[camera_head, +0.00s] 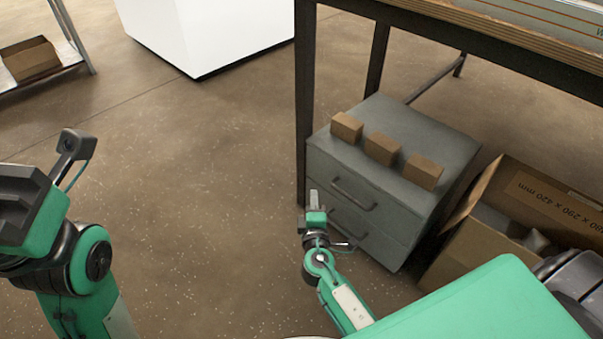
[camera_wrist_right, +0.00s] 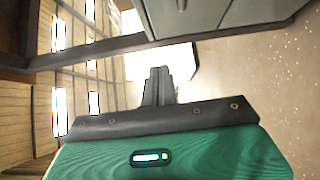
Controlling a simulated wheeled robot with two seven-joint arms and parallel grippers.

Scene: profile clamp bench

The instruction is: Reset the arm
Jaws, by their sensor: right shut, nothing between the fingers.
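My right gripper (camera_head: 314,198) hangs low in front of the grey drawer cabinet (camera_head: 345,180), near its left front edge as pictured. Its fingers are together with nothing between them. In the right wrist view, the shut fingers (camera_wrist_right: 158,86) stand side by side above the green gripper body. My left arm (camera_head: 70,265) comes in at the left edge, bent, with a green and dark end part. Its fingertips do not show, so I cannot tell how its jaws stand.
Several small brown blocks, one of them (camera_head: 381,149), stand on the cabinet. A workbench (camera_head: 480,40) with dark legs stands over it. An open cardboard box (camera_head: 540,205) with grey contents is at the right. Open floor (camera_head: 200,190) lies between my arms.

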